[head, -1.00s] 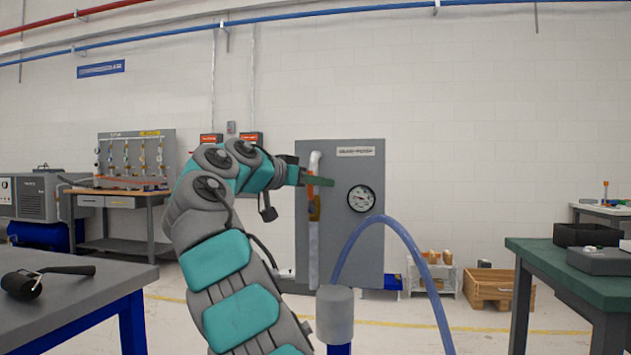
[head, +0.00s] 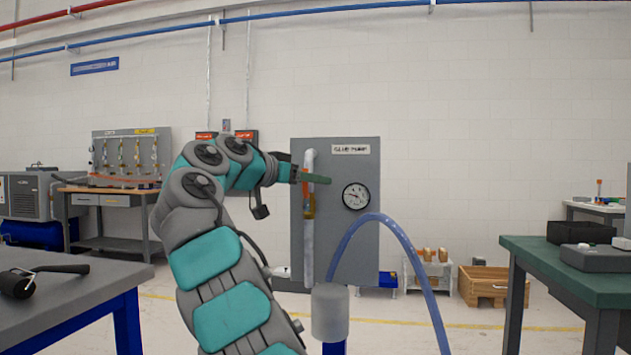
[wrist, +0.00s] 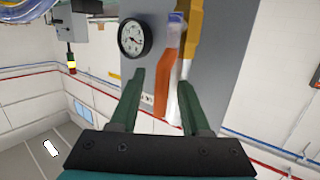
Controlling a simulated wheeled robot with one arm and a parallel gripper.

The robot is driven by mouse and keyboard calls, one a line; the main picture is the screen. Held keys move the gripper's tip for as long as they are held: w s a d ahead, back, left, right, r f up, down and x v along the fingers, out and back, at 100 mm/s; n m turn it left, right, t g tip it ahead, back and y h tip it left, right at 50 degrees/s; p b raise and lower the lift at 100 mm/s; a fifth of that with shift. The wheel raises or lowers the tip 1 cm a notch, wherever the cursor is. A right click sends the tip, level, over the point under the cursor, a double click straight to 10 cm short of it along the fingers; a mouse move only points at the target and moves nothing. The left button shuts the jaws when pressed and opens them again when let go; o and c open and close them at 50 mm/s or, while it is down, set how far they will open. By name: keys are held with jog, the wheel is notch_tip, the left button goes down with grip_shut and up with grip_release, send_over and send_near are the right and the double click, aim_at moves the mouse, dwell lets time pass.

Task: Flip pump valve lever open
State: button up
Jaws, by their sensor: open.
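The orange valve lever (wrist: 166,75) shows in the wrist view, lying along the pipe in front of the grey pump panel (head: 345,245). The brass-yellow valve body (wrist: 193,32) is beside it. In the head view the lever (head: 306,190) is small and partly covered by my gripper (head: 329,180), which is in front of the panel's upper part. In the wrist view my gripper (wrist: 162,78) has its two green fingers apart, and the lever appears between them. I cannot tell how far the fingertips are from the lever.
A round gauge (head: 356,196) is on the panel, right of the pipe (head: 308,250). A blue hose (head: 395,229) arches in front, by a grey cylinder (head: 330,312). A grey-topped table (head: 60,290) is at left, and a green-topped table (head: 560,270) at right.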

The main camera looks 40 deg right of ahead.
jog(key=w+v, duration=0.1)
jog(key=v, duration=0.5)
jog(key=shift+s+a, duration=0.45)
jog(key=shift+s, duration=0.1)
jog(key=s+a+f+n+y, duration=0.1)
jog(key=s+f+n+y, duration=0.25)
jog(key=f, duration=0.45)
jog(key=s+a+f+n+g+y, duration=0.1)
jog(key=s+f+n+y, duration=0.15)
jog(key=s+f, duration=0.45)
jog(key=s+a+f+n+y, duration=0.1)
jog(key=s+f+n+y, duration=0.15)
jog(key=f, duration=0.75)
jog(key=s+a+f+n+g+y, duration=0.3)
jog(key=s+a+f+n+y, duration=0.4)
jog(key=s+a+f, duration=1.4)
jog(key=s+f+n, duration=0.1)
jog(key=s+f, duration=0.2)
jog(key=f, duration=0.1)
jog(key=shift+a, duration=0.15)
jog(key=shift+f+y, duration=0.15)
jog(key=shift+y, duration=0.1)
